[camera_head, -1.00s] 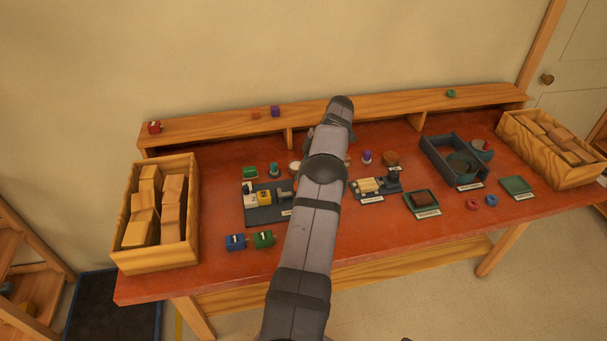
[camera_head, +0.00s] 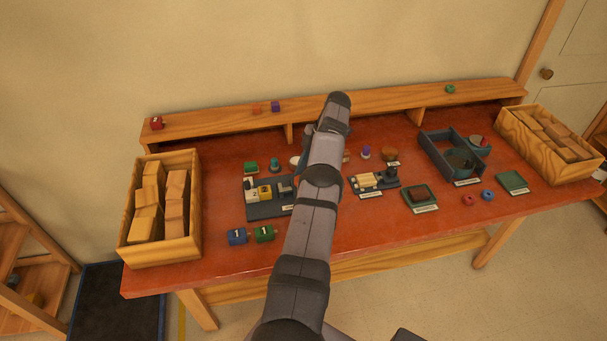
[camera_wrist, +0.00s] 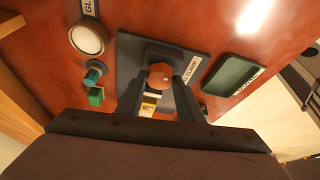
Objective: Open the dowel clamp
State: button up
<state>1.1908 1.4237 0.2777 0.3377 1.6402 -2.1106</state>
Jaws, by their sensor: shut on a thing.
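The dowel clamp (camera_wrist: 135,62) is a dark plate on the red bench, with a label partly reading CLAMP and an orange faceted knob (camera_wrist: 160,76) on a dark block. My gripper (camera_wrist: 160,84) is shut on the orange knob, with one finger on each side of it. Whether the clamp's jaws are apart cannot be told.
A white round piece (camera_wrist: 88,38), a teal knob (camera_wrist: 95,75) and a green block (camera_wrist: 96,97) stand beside the plate. A green tray (camera_wrist: 232,77) lies on its other side. Blue (camera_head: 237,236) and green (camera_head: 264,233) blocks sit in front. Wooden bins (camera_head: 190,250) flank the bench.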

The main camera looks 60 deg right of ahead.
jog(key=o, duration=1.1)
jog(key=shift+c, duration=0.2)
jog(key=shift+r, duration=0.15)
jog(key=shift+r, duration=0.55)
notch_tip(320, 180, up, 9)
jog(key=p, duration=0.7)
jog(key=shift+f+p, duration=0.15)
jog(key=shift+p, duration=0.15)
jog(key=shift+w+a+f, duration=0.1)
